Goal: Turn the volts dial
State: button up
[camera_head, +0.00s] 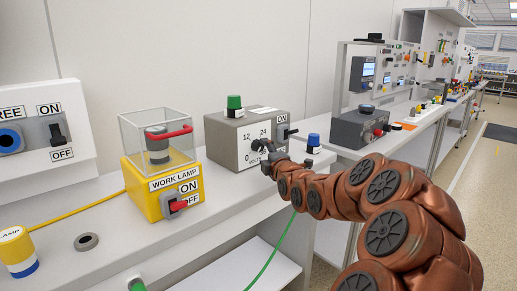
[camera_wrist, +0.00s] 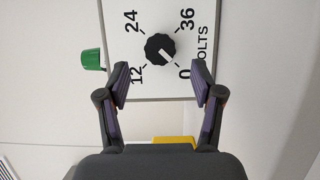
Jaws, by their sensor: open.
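The volts dial (camera_wrist: 160,47) is a round black knob on the pale front panel (camera_wrist: 200,20) of a box, with the marks 0, 12, 24 and 36 around it. Its white pointer line appears to face the 0. My gripper (camera_wrist: 160,80) is open and empty, its two fingertips apart and just below the dial in the wrist view. In the head view, my gripper (camera_head: 264,157) is at the front of the grey volts box (camera_head: 228,145) and partly hides the dial and its lettering.
A green-capped post (camera_head: 234,104) stands on the box, and an on/off switch (camera_head: 285,132) is at its right. A blue-capped post (camera_head: 313,142) stands right of it. The yellow work lamp box (camera_head: 160,195) stands left, and a green cable (camera_head: 272,258) hangs in front.

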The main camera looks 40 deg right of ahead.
aim_at(259, 147)
jog(key=x, duration=0.3)
jog(key=shift+w+d+r, duration=0.1)
jog(key=shift+w+d, duration=0.05)
jog(key=shift+w, duration=0.2)
jog(key=shift+w+d, duration=0.2)
jog(key=shift+w, duration=0.3)
jog(key=shift+c, duration=0.3)
jog(key=c, duration=1.1)
